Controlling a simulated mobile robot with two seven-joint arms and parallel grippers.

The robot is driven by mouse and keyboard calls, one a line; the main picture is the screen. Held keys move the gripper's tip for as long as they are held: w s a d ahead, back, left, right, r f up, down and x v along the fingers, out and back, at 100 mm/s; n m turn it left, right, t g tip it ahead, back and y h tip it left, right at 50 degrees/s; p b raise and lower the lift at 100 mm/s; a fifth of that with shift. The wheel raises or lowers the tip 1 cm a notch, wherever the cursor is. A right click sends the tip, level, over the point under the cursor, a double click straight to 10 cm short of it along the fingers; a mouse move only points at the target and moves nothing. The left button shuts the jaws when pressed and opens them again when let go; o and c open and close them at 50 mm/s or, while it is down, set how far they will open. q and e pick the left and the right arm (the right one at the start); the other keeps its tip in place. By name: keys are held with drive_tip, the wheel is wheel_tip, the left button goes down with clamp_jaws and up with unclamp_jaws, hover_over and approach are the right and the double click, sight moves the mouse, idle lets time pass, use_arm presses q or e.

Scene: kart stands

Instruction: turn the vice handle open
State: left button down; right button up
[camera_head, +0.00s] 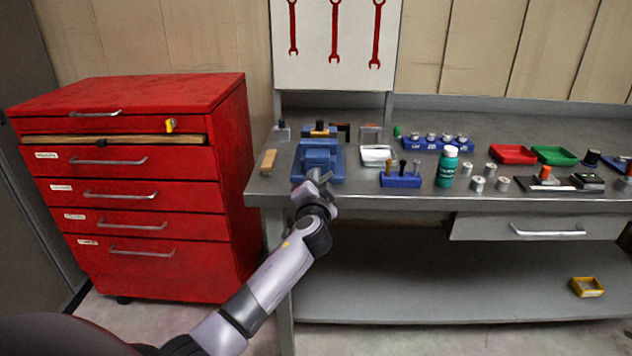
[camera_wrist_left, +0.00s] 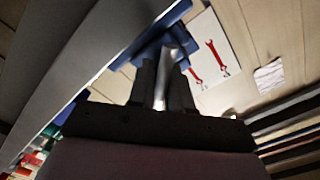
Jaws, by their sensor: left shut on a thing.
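A blue vice (camera_head: 318,160) is mounted at the left front of the grey workbench (camera_head: 400,202). My left gripper (camera_head: 313,182) is at the front of the vice, below its jaws, where the handle sits. In the left wrist view the gripper (camera_wrist_left: 162,88) is shut on the metal vice handle (camera_wrist_left: 161,92), which shows as a bright bar between the fingers. The blue vice body (camera_wrist_left: 160,42) is just beyond the fingertips. The gripper and wrist hide most of the handle in the head view. My right gripper is not in view.
A red drawer cabinet (camera_head: 150,190) stands left of the bench. A wooden block (camera_head: 268,161) lies left of the vice. A white tray (camera_head: 377,156), a blue tool holder (camera_head: 401,180) and a green bottle (camera_head: 446,168) stand to its right. A bench drawer (camera_head: 540,227) is below.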

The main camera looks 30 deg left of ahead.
use_arm(q)
drive_tip(key=shift+r, duration=0.15)
idle(0.6)
drive_tip(key=c, duration=1)
unclamp_jaws()
drive_tip(key=shift+s+d, duration=0.3)
drive_tip(key=shift+s, duration=0.05)
drive_tip(key=shift+v, duration=3.1)
